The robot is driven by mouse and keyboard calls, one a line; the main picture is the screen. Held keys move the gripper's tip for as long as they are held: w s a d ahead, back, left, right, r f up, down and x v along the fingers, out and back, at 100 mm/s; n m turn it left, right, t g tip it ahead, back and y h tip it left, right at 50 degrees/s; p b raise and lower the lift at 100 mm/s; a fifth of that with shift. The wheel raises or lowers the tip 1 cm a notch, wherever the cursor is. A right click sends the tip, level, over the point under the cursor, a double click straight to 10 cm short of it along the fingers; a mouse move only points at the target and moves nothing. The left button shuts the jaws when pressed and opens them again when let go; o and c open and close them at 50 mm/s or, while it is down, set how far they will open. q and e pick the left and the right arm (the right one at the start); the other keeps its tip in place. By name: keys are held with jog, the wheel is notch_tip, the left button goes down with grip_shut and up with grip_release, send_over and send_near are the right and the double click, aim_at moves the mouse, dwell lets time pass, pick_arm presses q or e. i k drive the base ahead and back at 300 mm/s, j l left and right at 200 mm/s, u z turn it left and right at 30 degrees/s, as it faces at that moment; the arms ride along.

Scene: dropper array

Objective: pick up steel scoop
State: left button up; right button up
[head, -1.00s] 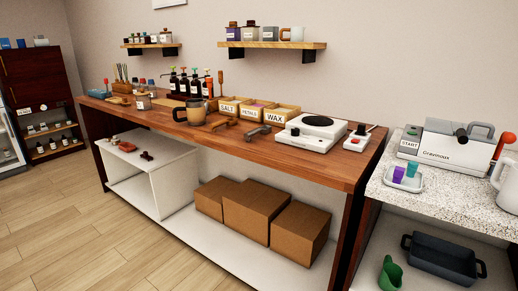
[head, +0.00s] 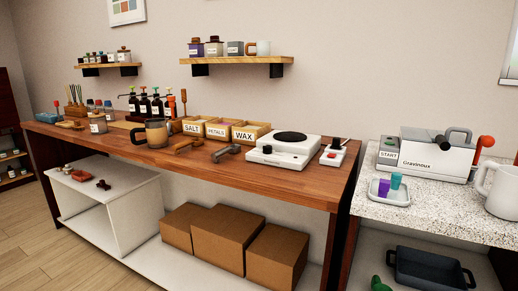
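A grey, metal-looking scoop (head: 227,152) lies on the wooden workbench (head: 200,170), near its front edge; I take it to be the steel scoop. A brown, wood-coloured scoop (head: 186,146) lies to its left. The white hot plate (head: 288,150) stands to its right. Behind it are the wooden boxes labelled SALT (head: 192,127), PETALS (head: 217,131) and WAX (head: 245,135). Neither of my grippers shows in the head view.
Cardboard boxes (head: 222,236) sit below the bench. A speckled counter (head: 445,215) at right holds a grey Gravinoux machine (head: 430,152) and a small tray (head: 391,198).

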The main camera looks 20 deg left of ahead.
aim_at(226, 152)
jog(key=i+j+z, duration=0.25)
jog(key=j, duration=0.45)
jog(key=i+j+z, duration=0.2)
jog(key=j, duration=0.55)
jog(key=j+z, duration=0.25)
jog(key=j, duration=0.5)
